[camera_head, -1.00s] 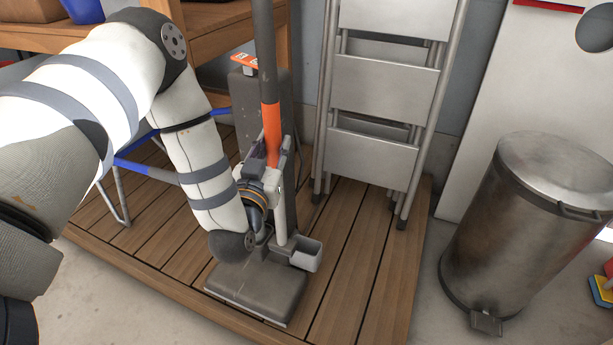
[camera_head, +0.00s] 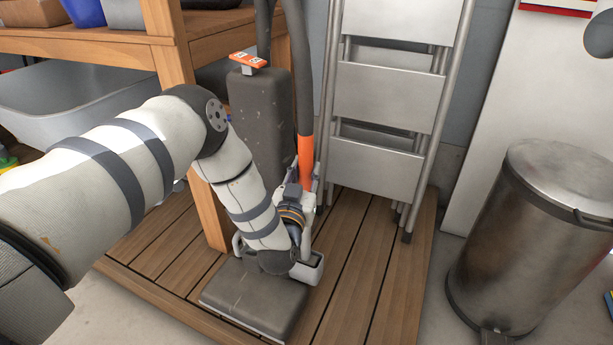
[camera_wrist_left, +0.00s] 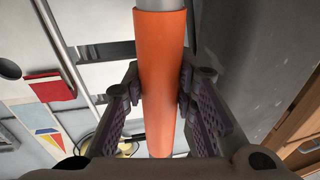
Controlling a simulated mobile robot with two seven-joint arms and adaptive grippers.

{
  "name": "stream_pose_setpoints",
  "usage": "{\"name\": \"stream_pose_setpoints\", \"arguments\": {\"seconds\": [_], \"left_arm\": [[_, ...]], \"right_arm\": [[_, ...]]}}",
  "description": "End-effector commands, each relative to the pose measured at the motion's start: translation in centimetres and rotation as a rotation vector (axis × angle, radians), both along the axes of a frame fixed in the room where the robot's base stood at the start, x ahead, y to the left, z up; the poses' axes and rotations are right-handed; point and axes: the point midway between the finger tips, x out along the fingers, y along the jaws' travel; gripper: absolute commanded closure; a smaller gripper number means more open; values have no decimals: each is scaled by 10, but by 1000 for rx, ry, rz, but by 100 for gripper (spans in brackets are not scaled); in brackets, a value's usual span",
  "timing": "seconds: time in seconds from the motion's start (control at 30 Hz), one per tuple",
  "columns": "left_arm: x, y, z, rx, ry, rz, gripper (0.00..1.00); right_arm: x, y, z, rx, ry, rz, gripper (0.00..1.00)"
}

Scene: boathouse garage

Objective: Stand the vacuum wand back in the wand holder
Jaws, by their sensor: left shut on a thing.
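The vacuum wand, a grey tube with an orange grip section (camera_head: 305,160), stands nearly upright at the right of the dark vacuum body (camera_head: 260,125). My left gripper (camera_head: 303,193) is shut on the orange section. The left wrist view shows purple-padded fingers on both sides of the orange section (camera_wrist_left: 160,50). The wand holder, a light grey cup (camera_head: 309,273), sits low by the vacuum's floor head (camera_head: 255,297), below my gripper and partly covered by my arm. The wand's lower end is hidden, so I cannot tell whether it is in the cup. My right gripper is not in view.
A folded step ladder (camera_head: 385,100) leans on the wall just right of the wand. A metal pedal bin (camera_head: 525,240) stands at the right. A wooden workbench (camera_head: 165,50) is at the left.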

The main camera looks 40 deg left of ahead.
Motion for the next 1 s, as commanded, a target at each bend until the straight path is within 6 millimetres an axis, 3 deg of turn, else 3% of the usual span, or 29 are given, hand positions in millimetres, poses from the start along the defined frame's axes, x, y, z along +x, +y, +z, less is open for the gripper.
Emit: {"name": "stream_pose_setpoints", "arguments": {"seconds": [0.73,0.77,0.83,1.0], "left_arm": [[0,0,-17,-1,-4,0,100],[0,0,-18,0,-1,0,70],[0,0,-17,0,-1,0,54],[0,0,-17,-1,-2,0,54]], "right_arm": [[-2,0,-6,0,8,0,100],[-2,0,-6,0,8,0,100],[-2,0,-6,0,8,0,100],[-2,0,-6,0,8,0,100]]}}
